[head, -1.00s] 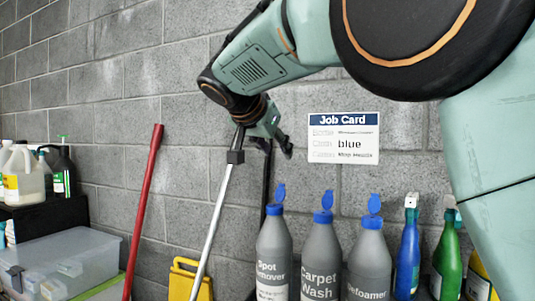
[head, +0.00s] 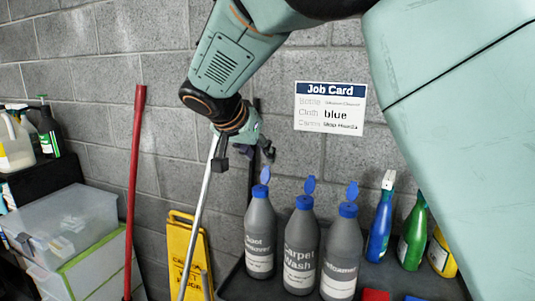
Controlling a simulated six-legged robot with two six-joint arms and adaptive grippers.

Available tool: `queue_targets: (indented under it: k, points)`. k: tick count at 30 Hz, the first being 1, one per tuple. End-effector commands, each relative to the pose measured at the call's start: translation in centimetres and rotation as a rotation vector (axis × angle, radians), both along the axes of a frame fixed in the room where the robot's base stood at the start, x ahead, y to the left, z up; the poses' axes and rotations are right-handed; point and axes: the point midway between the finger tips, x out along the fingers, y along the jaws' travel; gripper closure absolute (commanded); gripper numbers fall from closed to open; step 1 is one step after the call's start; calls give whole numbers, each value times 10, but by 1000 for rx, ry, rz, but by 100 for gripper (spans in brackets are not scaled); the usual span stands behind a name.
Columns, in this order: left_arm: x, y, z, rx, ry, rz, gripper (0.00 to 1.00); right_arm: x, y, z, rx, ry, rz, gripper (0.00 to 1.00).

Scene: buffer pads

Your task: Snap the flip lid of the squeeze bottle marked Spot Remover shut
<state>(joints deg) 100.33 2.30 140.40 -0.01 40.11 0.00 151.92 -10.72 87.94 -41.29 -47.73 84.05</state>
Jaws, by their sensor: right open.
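The grey squeeze bottle marked Spot Remover (head: 260,236) stands upright at the left end of a row of three similar bottles. Its blue flip lid (head: 264,175) stands up, open, above the blue collar. My right gripper (head: 245,152) hangs just above and left of this lid in the picture, its dark fingers apart and empty. It appears apart from the lid; the depth between them is hard to judge. My left gripper is out of view.
The Carpet Wash bottle (head: 300,255) and the Defoamer bottle (head: 342,258) stand to the right, lids also up. Blue and green spray bottles stand further right. A mop handle, a red pole (head: 135,190) and a yellow floor sign (head: 187,255) are at left. A job card (head: 330,108) hangs behind.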

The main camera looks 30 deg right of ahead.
Motion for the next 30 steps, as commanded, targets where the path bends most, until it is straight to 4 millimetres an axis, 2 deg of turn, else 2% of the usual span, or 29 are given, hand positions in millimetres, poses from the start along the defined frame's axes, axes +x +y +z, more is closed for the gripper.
queue_targets:
  k: [5, 15, 21, 29, 30]
  points:
    - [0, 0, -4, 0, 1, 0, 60, 7, -4, -14, 18, -16, -3, 58]
    - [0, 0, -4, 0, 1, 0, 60, 28, -33, -49, 18, -18, -4, 58]
    - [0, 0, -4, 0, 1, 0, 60, 34, -41, -58, 16, -18, -3, 58]
    - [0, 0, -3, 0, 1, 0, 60, 35, -42, -58, 16, -19, -2, 58]
    - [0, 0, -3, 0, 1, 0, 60, 35, -42, -58, 16, -19, -2, 61]
